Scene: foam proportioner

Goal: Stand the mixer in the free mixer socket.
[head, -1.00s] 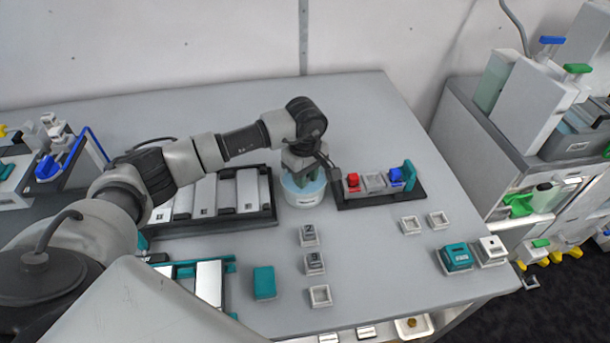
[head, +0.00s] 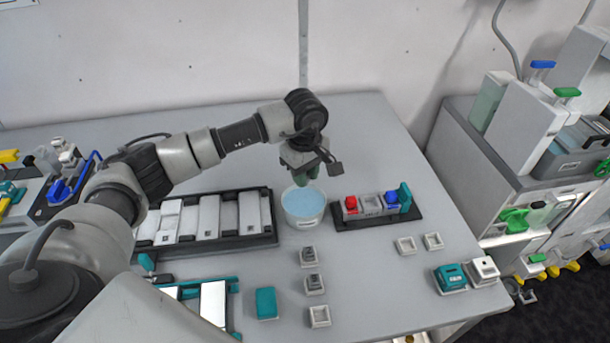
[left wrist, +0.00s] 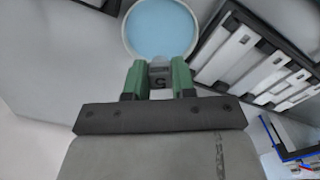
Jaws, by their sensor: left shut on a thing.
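My left gripper (head: 304,174) hangs over the back of the bowl of blue liquid (head: 303,222), its green fingers pointing down. In the left wrist view its fingers (left wrist: 158,78) are shut on a small grey block with a dark mark (left wrist: 158,73), which I take to be the mixer. The block is mostly hidden by the fingers in the head view. An empty grey socket (head: 319,317) stands at the front, in line with two sockets holding marked grey blocks (head: 308,256). Two more empty-looking sockets (head: 406,246) stand to the right. I cannot tell which is the mixer socket. My right gripper is not in view.
A black rack (head: 257,240) of pale bars lies left of the bowl. A black base (head: 410,217) with red and blue blocks lies right of it. A teal block (head: 266,303) lies near the front. A teal unit (head: 449,277) stands near the right edge.

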